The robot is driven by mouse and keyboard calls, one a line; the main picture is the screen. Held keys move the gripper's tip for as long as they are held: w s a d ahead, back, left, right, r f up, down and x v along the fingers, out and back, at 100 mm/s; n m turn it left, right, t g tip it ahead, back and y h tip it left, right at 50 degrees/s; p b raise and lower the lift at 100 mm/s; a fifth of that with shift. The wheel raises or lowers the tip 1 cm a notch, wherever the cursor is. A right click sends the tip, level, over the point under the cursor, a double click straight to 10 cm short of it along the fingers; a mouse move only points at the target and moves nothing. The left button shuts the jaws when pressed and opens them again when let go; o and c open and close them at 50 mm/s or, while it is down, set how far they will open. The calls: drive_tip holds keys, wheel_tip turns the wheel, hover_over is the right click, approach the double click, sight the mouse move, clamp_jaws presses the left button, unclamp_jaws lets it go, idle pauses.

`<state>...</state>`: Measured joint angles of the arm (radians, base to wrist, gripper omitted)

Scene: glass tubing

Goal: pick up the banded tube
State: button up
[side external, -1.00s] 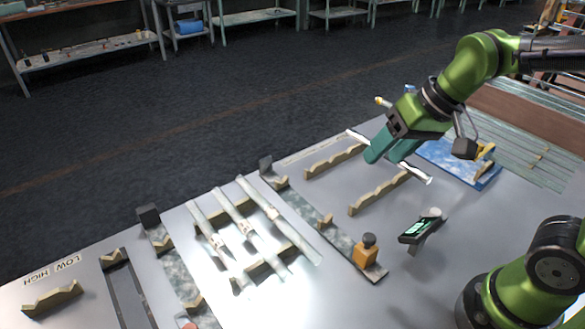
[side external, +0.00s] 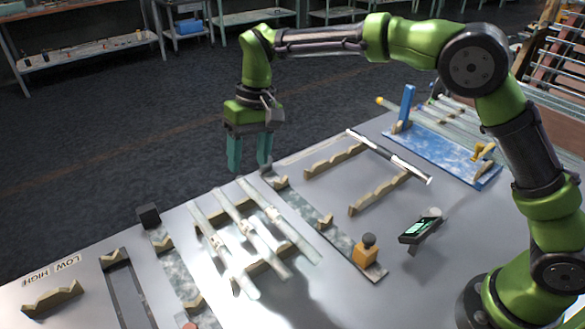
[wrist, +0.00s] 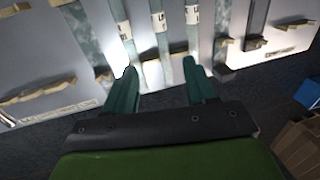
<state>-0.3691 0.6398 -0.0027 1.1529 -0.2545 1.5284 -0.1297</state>
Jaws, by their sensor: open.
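Several clear glass tubes (side external: 235,227) lie side by side across notched tan supports at the centre left of the table. In the wrist view, tubes (wrist: 121,18) run away from the jaws, with pale marked labels or bands on them. A separate tube (side external: 388,155) with white ends lies on another pair of notched supports to the right. I cannot tell for certain which tube is the banded one. My gripper (side external: 249,166) is open and empty, pointing down above the far edge of the table, behind the tubes. Its two teal fingers show in the wrist view (wrist: 160,72).
A blue board (side external: 440,158) with a post and further rods stands at the back right. A small device with a green screen (side external: 418,228) and an orange block (side external: 366,250) are near the front. A notched support (side external: 52,299) sits by the LOW/HIGH label (side external: 50,270).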

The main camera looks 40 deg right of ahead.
hover_over(242, 218)
drive_tip(key=d, duration=0.1)
wheel_tip(242, 218, down, 10)
drive_tip(key=shift+a+f, duration=0.25)
drive_tip(key=shift+f, duration=1.05)
drive_tip(key=shift+a+f, duration=0.2)
drive_tip(key=shift+f, duration=1.1)
clamp_jaws()
